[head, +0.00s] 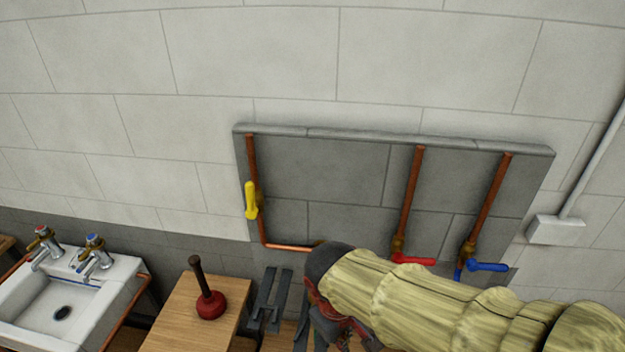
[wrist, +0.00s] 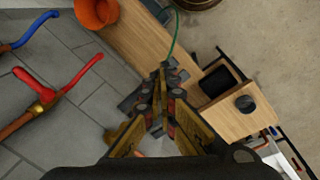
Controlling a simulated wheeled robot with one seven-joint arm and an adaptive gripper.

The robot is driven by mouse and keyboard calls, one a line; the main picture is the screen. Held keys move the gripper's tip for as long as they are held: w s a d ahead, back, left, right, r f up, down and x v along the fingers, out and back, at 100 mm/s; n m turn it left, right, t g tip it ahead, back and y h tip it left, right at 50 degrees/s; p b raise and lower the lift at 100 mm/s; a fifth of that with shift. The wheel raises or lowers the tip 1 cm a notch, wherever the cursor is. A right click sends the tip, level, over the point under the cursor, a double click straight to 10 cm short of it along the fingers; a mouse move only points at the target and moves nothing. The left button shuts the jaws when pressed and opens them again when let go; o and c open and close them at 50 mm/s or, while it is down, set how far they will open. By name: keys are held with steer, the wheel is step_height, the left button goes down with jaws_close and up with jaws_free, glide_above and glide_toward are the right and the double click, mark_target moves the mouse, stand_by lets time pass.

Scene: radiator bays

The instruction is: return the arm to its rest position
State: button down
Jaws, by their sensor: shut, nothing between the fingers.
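My arm (head: 420,300) reaches in from the lower right of the head view, in front of the lower part of the grey wall panel (head: 335,170). Its wrist end is low in the middle, and the fingertips cannot be made out there. In the wrist view my gripper (wrist: 158,78) points up the picture with its fingers together and empty. Dark grey pieces and a wooden surface lie behind the fingertips; the gap to them cannot be judged.
Copper pipes carry a yellow lever (head: 251,199), a red lever (head: 413,261) and a blue lever (head: 487,267) close to my arm. A red plunger (head: 211,304) stands on a wooden top (head: 175,325). A white sink (head: 110,285) is at left. The upper wall is clear.

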steer(key=s+d+f+m+t+b, duration=0.2)
steer(key=d+m+b, duration=0.2)
steer(key=d+b, duration=0.2)
steer(key=s+d+f+m+t+y+b, duration=0.1)
steer(key=s+d+f+m+t+b, duration=0.1)
steer(key=d+b, duration=0.5)
steer(key=shift+s+m, duration=0.6)
steer(key=shift+m, duration=0.3)
